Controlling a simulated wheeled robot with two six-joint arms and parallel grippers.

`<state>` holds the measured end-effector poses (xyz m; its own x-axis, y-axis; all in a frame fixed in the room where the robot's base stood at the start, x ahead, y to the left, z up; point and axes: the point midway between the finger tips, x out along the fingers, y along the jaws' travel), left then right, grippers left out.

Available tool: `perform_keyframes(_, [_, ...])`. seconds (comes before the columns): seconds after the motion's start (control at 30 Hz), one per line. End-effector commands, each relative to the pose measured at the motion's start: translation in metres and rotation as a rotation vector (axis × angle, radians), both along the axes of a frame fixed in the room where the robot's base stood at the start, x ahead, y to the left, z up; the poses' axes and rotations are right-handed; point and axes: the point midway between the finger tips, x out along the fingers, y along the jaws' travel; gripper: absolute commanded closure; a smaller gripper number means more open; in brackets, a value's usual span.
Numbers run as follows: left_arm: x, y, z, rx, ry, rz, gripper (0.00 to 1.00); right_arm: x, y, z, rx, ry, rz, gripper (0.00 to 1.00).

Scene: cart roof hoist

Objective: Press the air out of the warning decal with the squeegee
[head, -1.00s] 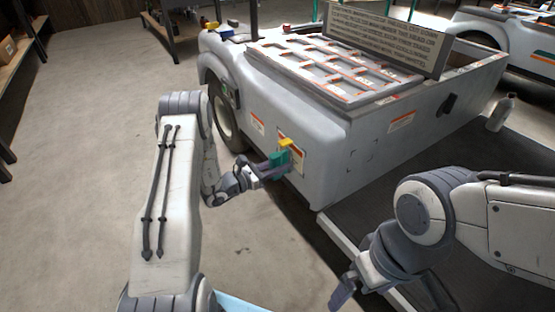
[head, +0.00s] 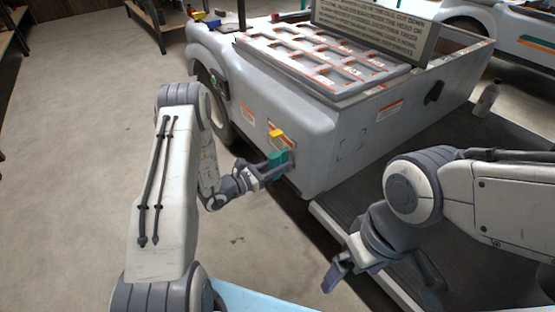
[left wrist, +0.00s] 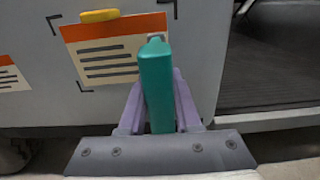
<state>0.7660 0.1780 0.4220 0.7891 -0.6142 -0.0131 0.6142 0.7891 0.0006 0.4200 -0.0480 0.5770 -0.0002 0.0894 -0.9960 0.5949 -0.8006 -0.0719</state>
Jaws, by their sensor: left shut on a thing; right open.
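The warning decal (left wrist: 108,58), white with an orange top band and dark text lines, is on the cart's grey side panel. It also shows small in the head view (head: 272,129). My left gripper (head: 274,164) is shut on the teal squeegee (left wrist: 155,85). The squeegee stands upright in front of the decal's right edge and hides part of it. I cannot tell whether it touches the decal. A yellow piece (left wrist: 100,15) sits at the decal's top edge, apart from the squeegee. My right gripper (head: 385,283) is open and empty, low at front right.
Dark corner marks frame the decal area, and a similar label (left wrist: 10,75) is to its left. The grey cart (head: 300,135) carries a slotted panel and a large text sign (head: 375,35). A dark platform (head: 440,175) lies right of it. The floor at left is clear.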

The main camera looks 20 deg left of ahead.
Motion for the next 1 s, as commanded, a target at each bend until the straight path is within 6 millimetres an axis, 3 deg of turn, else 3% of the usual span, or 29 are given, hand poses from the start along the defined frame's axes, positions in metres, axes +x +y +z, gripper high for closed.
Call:
perform_keyframes(0.4, [-0.003,0.002,0.000,0.000,0.000,0.002,1.00,0.000,0.000,0.002,0.000,0.000,0.000,0.02])
perform_keyframes(1.0, [-0.049,0.039,0.001,0.000,0.000,0.005,1.00,0.000,0.000,0.014,0.000,0.000,0.000,0.02])
